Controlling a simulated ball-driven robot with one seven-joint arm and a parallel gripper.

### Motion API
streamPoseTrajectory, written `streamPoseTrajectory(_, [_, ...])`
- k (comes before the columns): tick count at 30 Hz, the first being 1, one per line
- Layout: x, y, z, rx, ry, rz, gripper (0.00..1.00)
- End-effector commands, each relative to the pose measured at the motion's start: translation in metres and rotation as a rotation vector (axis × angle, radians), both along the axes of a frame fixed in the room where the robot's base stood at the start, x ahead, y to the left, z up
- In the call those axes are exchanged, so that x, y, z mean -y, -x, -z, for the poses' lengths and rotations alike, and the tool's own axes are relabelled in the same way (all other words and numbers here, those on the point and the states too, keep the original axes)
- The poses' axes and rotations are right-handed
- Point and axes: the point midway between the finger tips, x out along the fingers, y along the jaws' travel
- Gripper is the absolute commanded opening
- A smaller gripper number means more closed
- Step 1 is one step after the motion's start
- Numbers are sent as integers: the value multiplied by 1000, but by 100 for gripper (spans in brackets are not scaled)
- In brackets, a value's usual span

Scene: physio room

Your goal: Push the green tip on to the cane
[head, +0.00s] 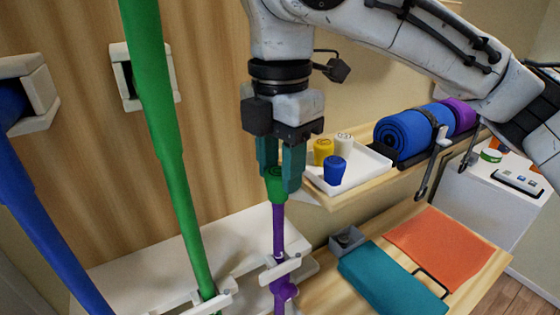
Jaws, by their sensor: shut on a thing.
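My gripper (280,172) points down and is shut on the green tip (276,189). The green tip is at the upper end of a thin purple cane (278,230), which stands upright in a white holder (281,268). The tip and the cane's end meet in the picture. I cannot tell how far the tip is over the cane, and the fingers hide part of the tip.
A white tray (368,182) at the right holds a yellow tip (323,151), a white tip (343,143) and a blue tip (334,169). A thick green pole (165,130) and a blue pole (45,230) stand at the left. Rolled mats (410,130) lie on the shelf.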

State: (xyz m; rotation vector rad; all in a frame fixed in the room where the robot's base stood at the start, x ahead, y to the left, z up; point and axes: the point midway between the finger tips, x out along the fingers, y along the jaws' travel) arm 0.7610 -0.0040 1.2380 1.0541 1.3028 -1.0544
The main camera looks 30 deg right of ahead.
Motion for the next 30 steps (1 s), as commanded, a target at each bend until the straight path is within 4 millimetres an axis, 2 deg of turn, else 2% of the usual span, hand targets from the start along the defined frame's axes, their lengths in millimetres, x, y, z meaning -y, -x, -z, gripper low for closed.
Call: streamPoseTrajectory(30, [0, 0, 20, -3, 1, -1, 1])
